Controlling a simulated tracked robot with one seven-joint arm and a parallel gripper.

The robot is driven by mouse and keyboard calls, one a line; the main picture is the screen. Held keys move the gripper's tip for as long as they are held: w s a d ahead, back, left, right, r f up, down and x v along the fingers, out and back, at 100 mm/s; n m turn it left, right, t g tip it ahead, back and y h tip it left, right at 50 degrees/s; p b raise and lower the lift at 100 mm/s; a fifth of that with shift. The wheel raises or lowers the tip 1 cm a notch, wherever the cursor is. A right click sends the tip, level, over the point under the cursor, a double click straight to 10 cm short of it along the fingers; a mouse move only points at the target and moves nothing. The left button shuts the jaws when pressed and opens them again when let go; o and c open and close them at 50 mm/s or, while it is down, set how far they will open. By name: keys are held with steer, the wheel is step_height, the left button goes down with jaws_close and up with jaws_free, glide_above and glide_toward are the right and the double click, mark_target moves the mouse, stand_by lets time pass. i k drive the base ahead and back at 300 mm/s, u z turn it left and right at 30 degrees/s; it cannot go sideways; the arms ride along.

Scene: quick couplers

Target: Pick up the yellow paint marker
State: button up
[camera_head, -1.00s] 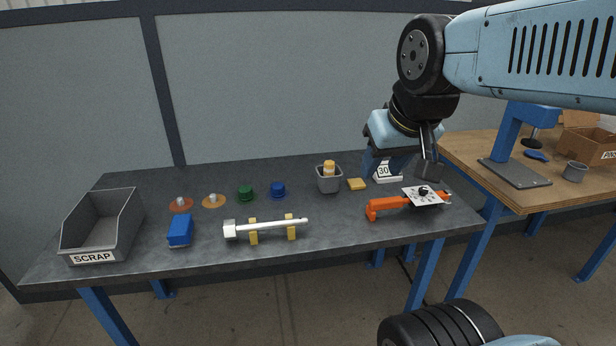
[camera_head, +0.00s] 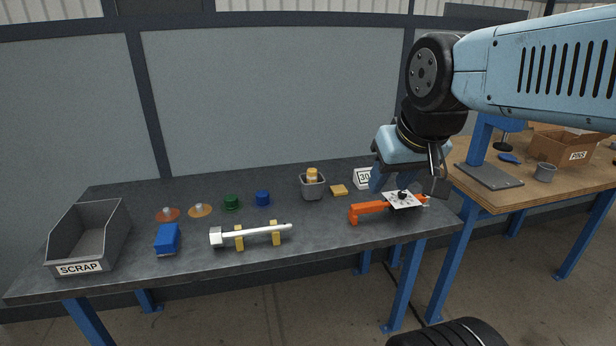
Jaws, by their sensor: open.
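The yellow paint marker (camera_head: 312,175) appears to be the yellow-orange piece standing in a small grey cup (camera_head: 313,189) on the dark workbench. Only its upper part shows; the cup hides the rest. My gripper (camera_head: 410,184) is open and empty, to the right of the cup and apart from it. It hangs over the right end of the bench, above or behind an orange clamp-like tool with a white plate. My gripper's exact height over the bench is hard to tell.
The orange tool (camera_head: 368,210) and a white "30" sign (camera_head: 364,178) are near my gripper. A yellow block (camera_head: 339,190) lies right of the cup. Left are a white rod (camera_head: 255,232) on yellow supports, blue (camera_head: 263,198) and green (camera_head: 232,202) caps, and a scrap bin (camera_head: 80,240).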

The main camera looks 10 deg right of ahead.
mark_target(312, 177)
steer(key=i, duration=0.85)
steer(key=u, duration=0.05)
